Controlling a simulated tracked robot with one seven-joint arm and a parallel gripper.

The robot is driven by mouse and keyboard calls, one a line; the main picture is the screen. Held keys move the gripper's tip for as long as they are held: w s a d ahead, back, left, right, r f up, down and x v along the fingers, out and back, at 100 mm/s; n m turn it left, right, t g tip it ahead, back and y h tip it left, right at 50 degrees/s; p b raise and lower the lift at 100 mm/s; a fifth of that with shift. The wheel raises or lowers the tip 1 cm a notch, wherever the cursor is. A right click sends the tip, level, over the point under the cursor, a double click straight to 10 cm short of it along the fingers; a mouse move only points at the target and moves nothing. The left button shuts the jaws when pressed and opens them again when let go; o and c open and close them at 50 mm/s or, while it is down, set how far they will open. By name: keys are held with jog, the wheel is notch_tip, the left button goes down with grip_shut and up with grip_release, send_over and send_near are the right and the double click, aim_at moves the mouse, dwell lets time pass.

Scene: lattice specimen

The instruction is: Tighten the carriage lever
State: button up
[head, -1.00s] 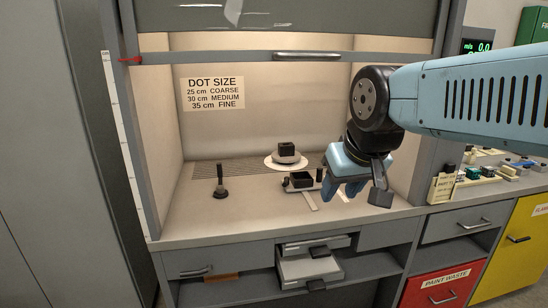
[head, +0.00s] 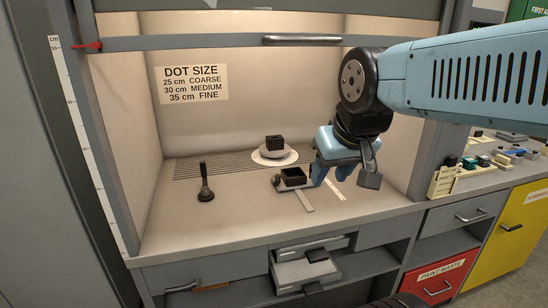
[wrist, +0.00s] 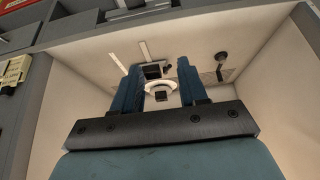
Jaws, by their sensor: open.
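The carriage (head: 293,176), a low piece with an open black box on top, stands on the hood floor beside a pale strip. It also shows in the wrist view (wrist: 152,71), between my fingers in the picture. I cannot make out its lever clearly; the carriage's right end is behind my gripper. My gripper (head: 329,181) is open, with blue fingers pointing down, just right of the carriage in the head view. It also shows in the wrist view (wrist: 159,73), with nothing held. I cannot tell whether a finger touches the carriage.
Behind the carriage, a black block (head: 275,142) sits on a round white disc (head: 262,160). A black upright tool (head: 205,184) stands at left. The raised sash (head: 240,42) crosses above. Open drawers (head: 305,270) stick out below. The front left floor is clear.

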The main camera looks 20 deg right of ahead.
jog(key=shift+o, duration=0.5)
jog(key=shift+w, duration=0.15)
jog(key=m, duration=0.5)
send_over(277, 180)
jog(key=s, duration=0.5)
notch_tip(277, 180, down, 12)
jog(key=shift+g, duration=0.3)
jog(key=x, duration=1.3)
jog(key=shift+s+f, duration=0.15)
jog(key=shift+f, duration=0.15)
jog(key=shift+c, duration=0.3)
grip_shut()
